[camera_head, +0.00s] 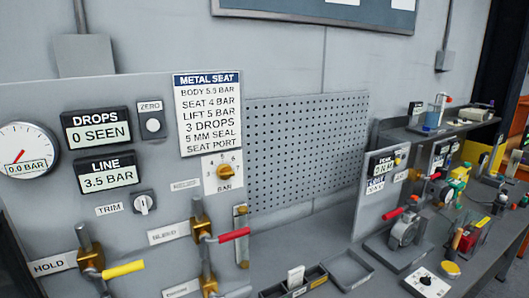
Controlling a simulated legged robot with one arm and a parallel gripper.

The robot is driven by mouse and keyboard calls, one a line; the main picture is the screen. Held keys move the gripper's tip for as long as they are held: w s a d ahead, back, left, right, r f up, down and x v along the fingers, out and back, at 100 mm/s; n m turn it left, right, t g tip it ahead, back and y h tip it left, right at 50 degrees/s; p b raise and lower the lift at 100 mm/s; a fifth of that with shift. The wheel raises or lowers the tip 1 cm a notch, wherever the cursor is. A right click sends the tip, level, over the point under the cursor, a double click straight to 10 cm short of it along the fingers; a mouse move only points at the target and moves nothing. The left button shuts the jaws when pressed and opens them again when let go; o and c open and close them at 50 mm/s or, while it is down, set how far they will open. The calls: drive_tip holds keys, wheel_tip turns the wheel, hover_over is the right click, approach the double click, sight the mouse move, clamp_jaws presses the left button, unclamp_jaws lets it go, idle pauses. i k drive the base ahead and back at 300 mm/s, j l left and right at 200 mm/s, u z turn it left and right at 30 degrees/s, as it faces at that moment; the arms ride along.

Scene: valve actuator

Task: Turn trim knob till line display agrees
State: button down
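The trim knob (145,203) is a small white knob on a dark square plate, right of the TRIM label (109,209) on the grey panel. The line display (107,175) sits above it and reads 3.5 BAR. A yellow-orange selector knob (225,171) marked BAR is right of the trim knob, on a white dial with numbers around it, a 5 near the top. The METAL SEAT card (208,113) lists body 5.5 bar, seat 4 bar and lift 5 bar. My gripper is not in view.
A drops display (97,128) reads 0 SEEN, and a round gauge (27,151) reads 0.0 BAR. Yellow (123,269) and red (234,235) valve handles stick out below the trim knob. A perforated board (305,148) and a cluttered bench are to the right.

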sight(143, 203)
drive_tip(key=u, duration=1.3)
drive_tip(key=z, duration=0.2)
